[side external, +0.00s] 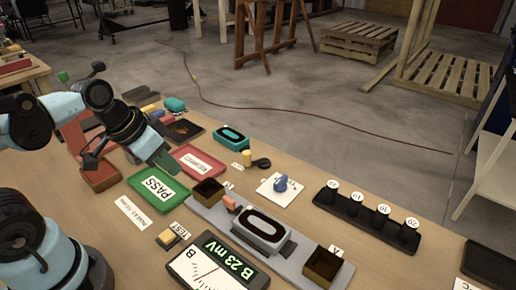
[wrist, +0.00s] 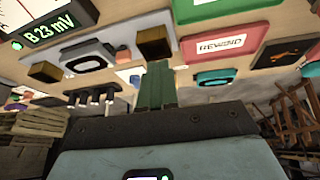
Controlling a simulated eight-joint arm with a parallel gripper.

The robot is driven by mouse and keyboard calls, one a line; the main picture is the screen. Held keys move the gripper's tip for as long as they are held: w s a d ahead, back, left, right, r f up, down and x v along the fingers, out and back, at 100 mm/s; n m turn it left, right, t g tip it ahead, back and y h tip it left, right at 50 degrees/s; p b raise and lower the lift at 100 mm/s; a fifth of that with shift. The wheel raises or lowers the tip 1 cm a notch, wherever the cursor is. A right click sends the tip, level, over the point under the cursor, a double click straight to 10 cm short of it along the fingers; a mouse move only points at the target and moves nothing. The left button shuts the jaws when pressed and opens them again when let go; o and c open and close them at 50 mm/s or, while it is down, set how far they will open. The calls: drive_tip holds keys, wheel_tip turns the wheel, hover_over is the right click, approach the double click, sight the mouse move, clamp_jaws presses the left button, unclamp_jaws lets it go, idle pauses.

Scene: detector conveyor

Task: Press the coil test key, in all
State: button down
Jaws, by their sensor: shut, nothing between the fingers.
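The test key is a small yellow block (side external: 167,237) on a dark base beside a TEST label, near the front of the table in the side external view. I cannot make it out in the wrist view. The meter (side external: 215,267) beside it reads B 23 mV; its display also shows at top left in the wrist view (wrist: 55,27). My gripper (side external: 165,162) is shut and empty, above the far end of the green PASS tray (side external: 156,190), well apart from the key. Its closed fingers show in the wrist view (wrist: 157,80).
A red REWIND tray (side external: 213,168) lies beside the PASS tray. The grey conveyor (side external: 205,213) carries an oval coil (side external: 262,226) between two dark open boxes. A blue knob (side external: 281,184) and a black rack (side external: 352,212) stand to the right. A printed card lies left of the key.

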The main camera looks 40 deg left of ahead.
sight(166, 234)
drive_tip(key=s+d+m+g+h, duration=0.3)
drive_tip(key=s+m+h, duration=0.2)
drive_tip(key=s+h, duration=0.1)
drive_tip(key=shift+s+d+r+m+g, duration=0.3)
drive_tip(key=shift+s+m+g, duration=0.05)
drive_tip(key=shift+m+g, duration=0.05)
drive_tip(key=shift+f, duration=0.1)
drive_tip(key=shift+f, duration=4.3)
drive_tip(key=shift+f, duration=0.4)
drive_tip(key=shift+r, duration=0.4)
